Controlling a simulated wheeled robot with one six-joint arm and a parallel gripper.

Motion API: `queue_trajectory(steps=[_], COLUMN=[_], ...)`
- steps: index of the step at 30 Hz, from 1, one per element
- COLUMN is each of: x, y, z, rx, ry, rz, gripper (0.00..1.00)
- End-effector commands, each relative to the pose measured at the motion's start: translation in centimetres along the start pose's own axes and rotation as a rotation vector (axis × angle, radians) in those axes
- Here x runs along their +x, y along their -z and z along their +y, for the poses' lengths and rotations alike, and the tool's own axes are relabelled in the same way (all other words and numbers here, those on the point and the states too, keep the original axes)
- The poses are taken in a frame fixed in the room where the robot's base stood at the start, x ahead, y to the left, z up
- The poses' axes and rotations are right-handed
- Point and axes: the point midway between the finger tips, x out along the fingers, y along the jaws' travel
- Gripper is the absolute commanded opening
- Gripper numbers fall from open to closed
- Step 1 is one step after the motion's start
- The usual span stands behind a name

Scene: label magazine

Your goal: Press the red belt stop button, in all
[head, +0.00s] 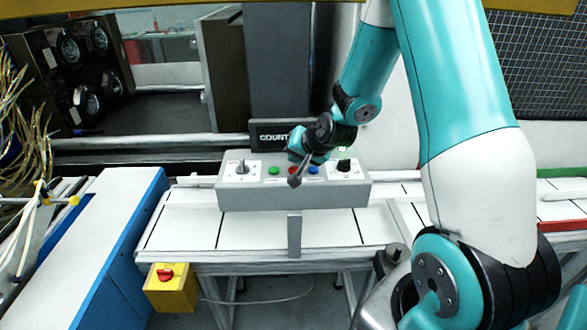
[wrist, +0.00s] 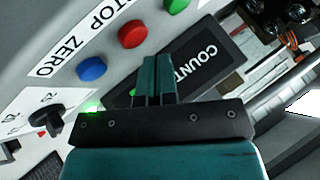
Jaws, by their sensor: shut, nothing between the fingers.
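The red button (wrist: 132,34), beside the word ending "TOP", sits between the green button (wrist: 178,5) and the blue button (wrist: 91,69) on a grey control box (head: 235,199).
A counter display (head: 270,137) stands behind the box. The box sits over a white conveyor (head: 180,229). A yellow box (head: 172,290) with a red switch hangs at the front left.

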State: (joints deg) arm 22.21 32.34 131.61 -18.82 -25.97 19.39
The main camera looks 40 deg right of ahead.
Motion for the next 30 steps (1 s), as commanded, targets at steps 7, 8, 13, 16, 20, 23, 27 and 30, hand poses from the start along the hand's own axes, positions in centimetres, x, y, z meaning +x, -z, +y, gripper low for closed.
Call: queue_trajectory(steps=[7,8,13,16,20,23,27,30], x=[0.0,0.0,0.0,0.0,0.04,0.23,0.6,0.64], y=[0.0,0.0,0.0,0.0,-0.03,-0.17,-0.43,-0.45], z=[0.0,0.0,0.0,0.0,0.03,0.17,0.45,0.49], rx=[0.0,0.0,0.0,0.0,0.0,0.0,0.0,0.0], ry=[0.0,0.0,0.0,0.0,0.0,0.0,0.0,0.0], rz=[0.0,0.0,0.0,0.0,0.0,0.0,0.0,0.0], gripper=[0.0,0.0,0.0,0.0,0.0,0.0,0.0,0.0])
